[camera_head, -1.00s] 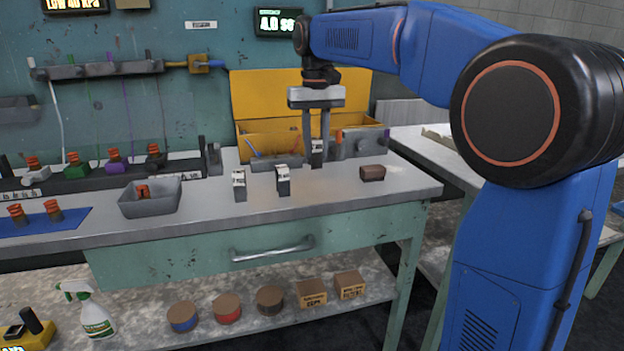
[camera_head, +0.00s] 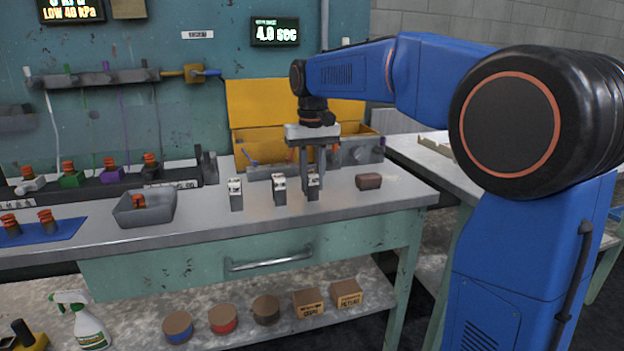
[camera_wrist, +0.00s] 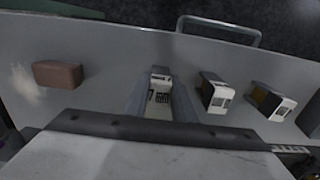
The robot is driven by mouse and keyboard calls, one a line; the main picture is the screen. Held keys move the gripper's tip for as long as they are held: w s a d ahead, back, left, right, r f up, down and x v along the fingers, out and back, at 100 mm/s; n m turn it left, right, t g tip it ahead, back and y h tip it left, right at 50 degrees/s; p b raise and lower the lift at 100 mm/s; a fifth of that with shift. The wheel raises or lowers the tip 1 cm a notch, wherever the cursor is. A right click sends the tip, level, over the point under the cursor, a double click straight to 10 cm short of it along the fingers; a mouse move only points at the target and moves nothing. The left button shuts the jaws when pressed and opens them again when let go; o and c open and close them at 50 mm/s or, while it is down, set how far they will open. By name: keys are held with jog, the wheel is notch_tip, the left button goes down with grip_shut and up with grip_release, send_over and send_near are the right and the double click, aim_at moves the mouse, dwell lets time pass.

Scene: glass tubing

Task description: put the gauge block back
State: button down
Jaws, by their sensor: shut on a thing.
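My gripper (camera_head: 312,184) points down over the metal bench top and is shut on a small grey block with a white, printed top (camera_head: 313,181), apparently the gauge block. In the wrist view, this block (camera_wrist: 160,94) sits upright between the two fingers. Two similar blocks stand to its left in the head view, the nearer one (camera_head: 279,190) close by and the other (camera_head: 235,194) farther left. The held block is roughly in line with them, with its lower end at or very near the bench top; I cannot tell whether it touches.
A brown block (camera_head: 368,181) lies to the right of my gripper. A grey bin (camera_head: 146,208) stands at the left, and an open yellow case (camera_head: 262,105) is behind my gripper. The bench's front strip is clear.

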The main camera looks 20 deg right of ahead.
aim_at(312, 173)
jog(key=c, duration=1.5)
grip_release()
notch_tip(312, 173, up, 12)
jog(key=s+d+f+t, duration=0.1)
jog(key=s+d+f, duration=0.1)
jog(key=s+f, duration=0.5)
jog(key=s+d+f+t, duration=0.1)
jog(key=s+d+f, duration=0.2)
jog(key=s, duration=0.8)
jog(key=s+f+t, duration=0.1)
jog(key=s+f, duration=0.4)
jog(key=f, duration=0.1)
jog(key=s+d+f+t, duration=0.1)
jog(key=s+f, duration=0.4)
jog(key=f, duration=0.1)
jog(key=s+d+f, duration=0.1)
jog(key=s+f, duration=0.3)
jog(key=f, duration=0.1)
jog(key=shift+s+f+t, duration=0.4)
